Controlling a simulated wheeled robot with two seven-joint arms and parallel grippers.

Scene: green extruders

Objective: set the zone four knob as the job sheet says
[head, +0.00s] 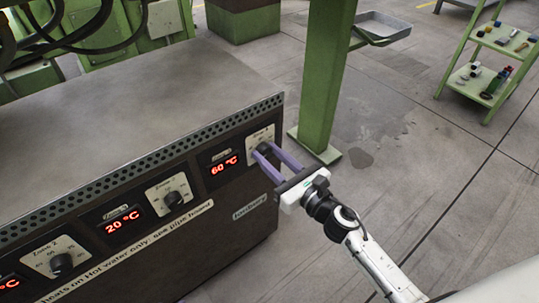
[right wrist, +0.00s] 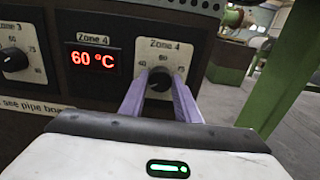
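The zone four knob (right wrist: 160,79) is a dark round knob on a pale dial plate labelled "Zone 4", at the right end of the dark panel. In the head view this knob (head: 264,149) is partly hidden by my fingers. Its pointer is too small to read. The zone four display (right wrist: 92,60) left of it reads 60 °C in red; it also shows in the head view (head: 224,165). My right gripper (head: 266,151) has its two purple fingers on either side of the knob, seemingly touching it. My left gripper is not in view. No job sheet is visible.
Zone 3 knob (head: 173,199) and its 20 °C display (head: 122,223) are further left, then the zone 2 knob (head: 61,263). A green post (head: 325,80) stands close beyond the panel's right end. A green shelf cart (head: 470,85) is far right. The floor between is clear.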

